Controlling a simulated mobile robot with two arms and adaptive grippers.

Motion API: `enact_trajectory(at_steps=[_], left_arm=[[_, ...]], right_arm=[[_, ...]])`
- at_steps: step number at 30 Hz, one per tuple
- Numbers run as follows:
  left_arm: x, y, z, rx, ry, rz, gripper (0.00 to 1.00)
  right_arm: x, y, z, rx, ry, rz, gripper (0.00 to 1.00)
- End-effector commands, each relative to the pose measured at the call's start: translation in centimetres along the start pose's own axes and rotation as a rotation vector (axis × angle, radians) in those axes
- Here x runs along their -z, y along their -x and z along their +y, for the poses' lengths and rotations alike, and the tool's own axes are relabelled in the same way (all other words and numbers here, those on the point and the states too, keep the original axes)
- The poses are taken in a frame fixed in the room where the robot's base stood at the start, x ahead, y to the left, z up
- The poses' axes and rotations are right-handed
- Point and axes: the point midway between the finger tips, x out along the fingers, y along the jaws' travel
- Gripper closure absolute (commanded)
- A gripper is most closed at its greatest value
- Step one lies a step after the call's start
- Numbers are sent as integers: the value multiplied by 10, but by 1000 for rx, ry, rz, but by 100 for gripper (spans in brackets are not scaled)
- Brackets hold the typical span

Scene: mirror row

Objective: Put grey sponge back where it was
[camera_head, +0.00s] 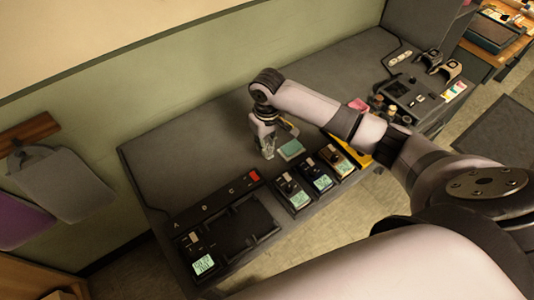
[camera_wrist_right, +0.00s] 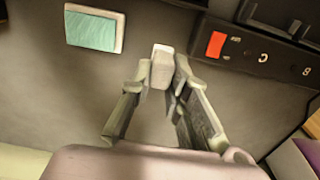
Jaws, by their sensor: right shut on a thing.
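My right gripper (camera_head: 265,145) is over the grey table, beside a teal-topped pad (camera_head: 290,149). In the right wrist view its fingers (camera_wrist_right: 160,80) are closed on a small light grey block, the grey sponge (camera_wrist_right: 162,66). The sponge sticks out past the fingertips. I cannot tell whether it touches the table. The teal pad with its pale rim lies flat and apart from the sponge in the wrist view (camera_wrist_right: 92,31). My left gripper is not in view.
A black lettered tray (camera_head: 240,228) with a red mark (camera_head: 254,175) lies at the table's front left. Black holders with green labels (camera_head: 318,173) stand in a row right of it. A control panel (camera_head: 410,92) is farther right. The table's back left is bare.

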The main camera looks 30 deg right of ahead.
Motion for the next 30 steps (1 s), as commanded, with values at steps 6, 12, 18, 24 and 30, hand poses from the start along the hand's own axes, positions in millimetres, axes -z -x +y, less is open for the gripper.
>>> enact_trajectory(at_steps=[6, 12, 18, 24, 30], left_arm=[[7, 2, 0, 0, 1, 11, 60], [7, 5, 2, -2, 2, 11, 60], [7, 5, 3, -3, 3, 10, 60], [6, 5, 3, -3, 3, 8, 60], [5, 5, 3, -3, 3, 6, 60]], right_arm=[[0, -20, 0, 1, 0, -2, 100], [0, -49, 0, 1, -1, -2, 100], [0, -57, 0, 0, 0, 1, 100], [0, -58, 0, 0, 0, 0, 100], [0, -60, 1, 0, 0, 1, 76]])
